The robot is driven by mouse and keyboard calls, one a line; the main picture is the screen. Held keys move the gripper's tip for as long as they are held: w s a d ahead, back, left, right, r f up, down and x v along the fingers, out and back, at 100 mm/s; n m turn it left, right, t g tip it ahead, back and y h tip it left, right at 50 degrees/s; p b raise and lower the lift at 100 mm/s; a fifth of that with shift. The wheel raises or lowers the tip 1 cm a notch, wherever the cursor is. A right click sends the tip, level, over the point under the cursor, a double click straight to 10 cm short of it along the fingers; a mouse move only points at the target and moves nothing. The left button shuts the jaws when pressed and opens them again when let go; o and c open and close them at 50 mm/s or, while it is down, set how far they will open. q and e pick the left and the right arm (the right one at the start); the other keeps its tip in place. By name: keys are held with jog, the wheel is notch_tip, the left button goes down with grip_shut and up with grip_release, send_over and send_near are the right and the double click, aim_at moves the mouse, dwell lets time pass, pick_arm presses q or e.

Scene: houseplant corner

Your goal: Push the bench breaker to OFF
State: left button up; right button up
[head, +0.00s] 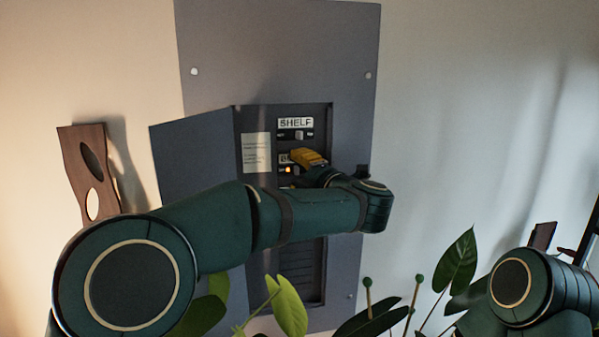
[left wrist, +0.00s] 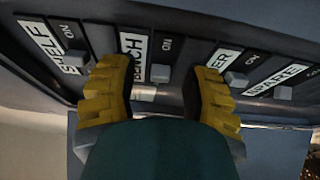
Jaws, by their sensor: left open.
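The bench breaker is a small grey switch (left wrist: 160,73) beside a white label ending in "CH" in the left wrist view, with an "ON" mark near it. I cannot tell which way it is set. In the head view its row, with a label starting with "B" (head: 285,159) and an amber light, is partly hidden by my left gripper (head: 309,158). In the left wrist view the yellow fingers of my left gripper (left wrist: 160,82) are apart, one on each side of the bench switch. Contact with it cannot be told. My right gripper is not in view.
The grey panel (head: 280,60) has its door (head: 195,155) open to the left. The SHELF switch (left wrist: 75,62) and SPARE switch (left wrist: 283,92) flank the row. Another switch (left wrist: 236,79) is near the right finger. Plant leaves (head: 290,308) stand below.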

pick_arm(q)
grip_shut()
jog(key=m+t+h+b, duration=0.1)
jog(key=b, duration=0.1)
jog(key=a+m+h+b, duration=0.1)
jog(key=h+b, duration=0.1)
jog(key=shift+s+f+m+t+h, duration=0.1)
jog(key=shift+s+m+t+h, duration=0.05)
jog(key=shift+m+t+h, duration=0.2)
jog(key=shift+a+m+t+h+b, duration=0.15)
jog(key=shift+m+t+h+b, duration=0.5)
jog(key=shift+h, duration=0.5)
jog(key=shift+m+h, duration=0.6)
jog(key=shift+h, duration=0.1)
jog(key=shift+r, duration=0.2)
jog(key=shift+c, duration=0.2)
grip_release()
